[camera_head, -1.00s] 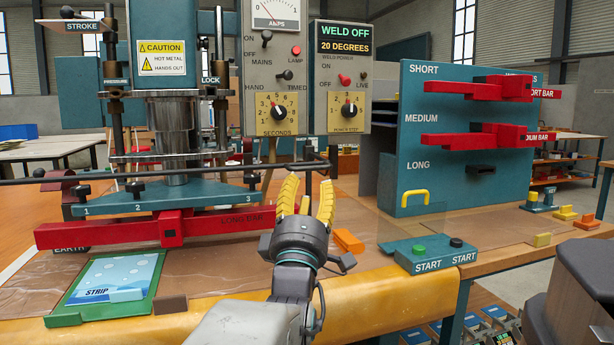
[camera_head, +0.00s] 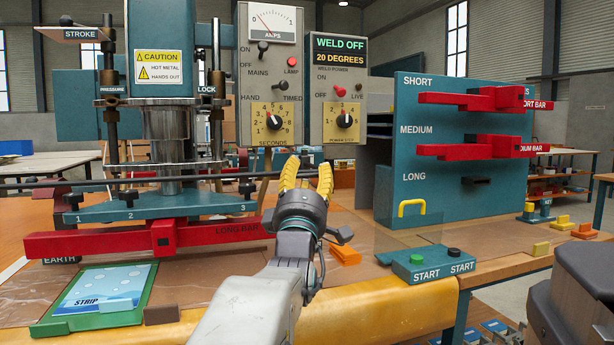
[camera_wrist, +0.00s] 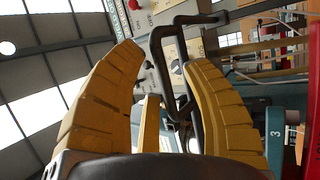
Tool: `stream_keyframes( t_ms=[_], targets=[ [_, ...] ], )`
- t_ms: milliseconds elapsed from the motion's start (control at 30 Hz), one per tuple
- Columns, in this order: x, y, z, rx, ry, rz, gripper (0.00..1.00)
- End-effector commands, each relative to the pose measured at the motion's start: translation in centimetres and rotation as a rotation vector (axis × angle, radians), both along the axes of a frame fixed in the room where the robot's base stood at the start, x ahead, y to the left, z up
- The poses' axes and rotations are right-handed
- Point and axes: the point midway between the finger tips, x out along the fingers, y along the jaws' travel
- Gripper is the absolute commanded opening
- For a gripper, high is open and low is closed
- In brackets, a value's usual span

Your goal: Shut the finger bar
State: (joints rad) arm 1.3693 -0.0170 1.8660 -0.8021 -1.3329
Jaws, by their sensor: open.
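The finger bar (camera_head: 30,185) is a thin dark rod running across the front of the teal and red press, above the teal plate. In the wrist view, a dark bent loop (camera_wrist: 181,85) shows between and beyond my yellow fingers, and appears to be part of it. My gripper (camera_head: 308,170) is raised at the right end of the bar, below the control boxes. Its fingers are apart with nothing gripped between them. I cannot tell whether a finger touches the loop. My gripper hides the bar's right end in the head view.
A red long bar (camera_head: 200,235) sits under the teal plate (camera_head: 160,207). A green strip tray (camera_head: 95,320) lies in front. An orange block (camera_head: 345,255) and the start button box (camera_head: 432,263) are to the right. A tool board (camera_head: 460,200) stands behind them.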

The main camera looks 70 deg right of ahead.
Motion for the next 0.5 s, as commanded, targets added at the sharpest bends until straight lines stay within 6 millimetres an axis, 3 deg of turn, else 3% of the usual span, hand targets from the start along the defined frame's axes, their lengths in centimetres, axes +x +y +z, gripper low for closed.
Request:
stream_keyframes(
  t_ms=[300,500],
  targets=[
    [0.02,-0.06,0.03,0.0,0.0,0.0,0.46],
    [0.02,-0.06,0.01,0.0,0.0,0.0,0.28]
  ],
)
